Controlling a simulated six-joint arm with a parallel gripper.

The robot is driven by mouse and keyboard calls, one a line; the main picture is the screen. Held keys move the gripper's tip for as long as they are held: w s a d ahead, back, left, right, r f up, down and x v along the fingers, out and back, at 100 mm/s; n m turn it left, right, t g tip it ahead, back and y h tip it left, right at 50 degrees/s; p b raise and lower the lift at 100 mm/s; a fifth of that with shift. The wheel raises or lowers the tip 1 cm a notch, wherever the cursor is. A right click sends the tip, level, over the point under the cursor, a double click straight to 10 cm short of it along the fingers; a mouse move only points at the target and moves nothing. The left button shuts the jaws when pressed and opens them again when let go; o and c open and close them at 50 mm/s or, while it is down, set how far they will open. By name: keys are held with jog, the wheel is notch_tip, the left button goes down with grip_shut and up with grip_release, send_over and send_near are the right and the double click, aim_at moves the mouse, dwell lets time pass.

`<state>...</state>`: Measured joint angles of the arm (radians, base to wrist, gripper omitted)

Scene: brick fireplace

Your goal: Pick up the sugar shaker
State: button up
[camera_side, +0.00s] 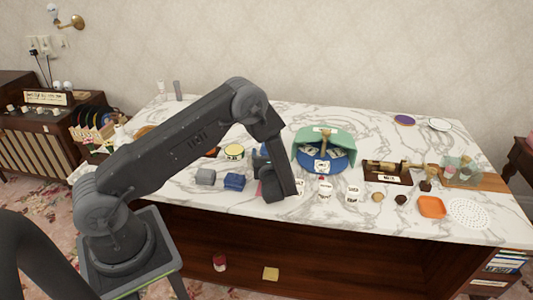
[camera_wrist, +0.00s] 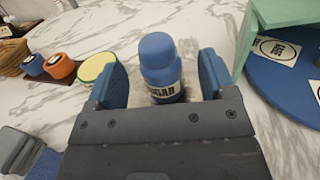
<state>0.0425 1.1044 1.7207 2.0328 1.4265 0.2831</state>
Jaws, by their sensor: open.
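The sugar shaker (camera_wrist: 160,68) is a blue bottle with a rounded cap and a white label whose visible letters read "GAR". In the wrist view it stands upright on the marble table between the two blue fingers of my gripper (camera_wrist: 160,78). The gripper is open, with a gap showing on each side of the shaker. The shaker's lower part is hidden behind the gripper body. In the side view my arm reaches down over the middle of the table and the shaker cannot be made out clearly.
A blue round stand with a green cover (camera_side: 322,146) is close on the right. A yellow-topped tin (camera_side: 234,151) is on the left, with orange and blue jars (camera_wrist: 60,66) beyond.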

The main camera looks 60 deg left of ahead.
jog(key=x, duration=0.4)
jog(key=shift+w+a+f, duration=0.1)
jog(key=shift+a+f, duration=0.1)
jog(key=shift+a, duration=0.05)
jog(key=c, duration=1.1)
